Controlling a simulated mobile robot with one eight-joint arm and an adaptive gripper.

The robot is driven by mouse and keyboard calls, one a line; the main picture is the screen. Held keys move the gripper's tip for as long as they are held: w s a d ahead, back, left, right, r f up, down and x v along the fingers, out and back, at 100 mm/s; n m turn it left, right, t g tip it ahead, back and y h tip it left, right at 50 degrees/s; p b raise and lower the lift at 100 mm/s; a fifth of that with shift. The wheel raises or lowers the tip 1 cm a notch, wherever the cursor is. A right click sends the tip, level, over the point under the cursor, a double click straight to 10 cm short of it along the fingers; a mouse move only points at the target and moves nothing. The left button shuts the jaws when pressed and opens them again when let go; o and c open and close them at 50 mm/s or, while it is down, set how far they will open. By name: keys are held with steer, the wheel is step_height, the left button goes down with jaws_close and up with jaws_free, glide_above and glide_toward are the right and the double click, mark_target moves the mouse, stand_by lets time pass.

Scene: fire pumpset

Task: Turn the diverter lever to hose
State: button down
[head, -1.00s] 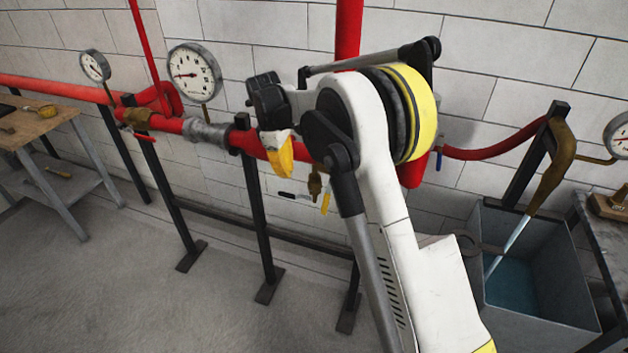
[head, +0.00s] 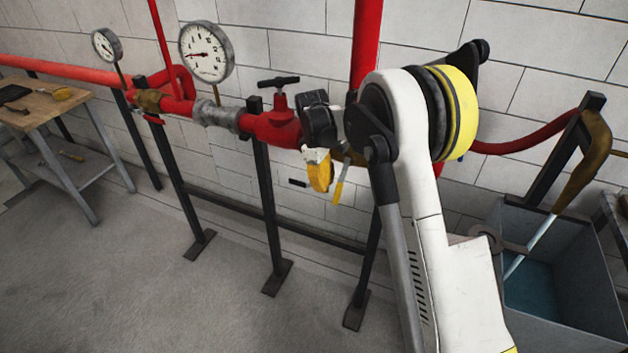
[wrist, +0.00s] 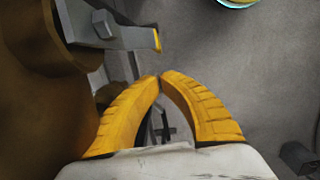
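The diverter lever hangs down below the red pipe, with its yellow-ended handle (head: 341,184) just right of my gripper in the head view. In the wrist view the grey lever (wrist: 118,38) with a yellow tip is bolted to a brass body (wrist: 35,95) at the left. My gripper (head: 320,180) points down beside the lever. In the wrist view its two yellow fingers (wrist: 160,78) meet at their tips with nothing between them. The lever shows beyond the fingertips, up and left; the fingers appear apart from it. My arm hides much of the diverter in the head view.
A red valve (head: 272,122) with a black handle and a large gauge (head: 207,52) sit left along the pipe. Black posts (head: 268,210) support it. A grey tank (head: 585,270) with a hose nozzle stands right. A workbench (head: 50,105) stands left.

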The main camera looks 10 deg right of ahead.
steer(key=shift+s+d, duration=0.55)
steer(key=shift+d, duration=0.15)
steer(key=shift+f, duration=0.1)
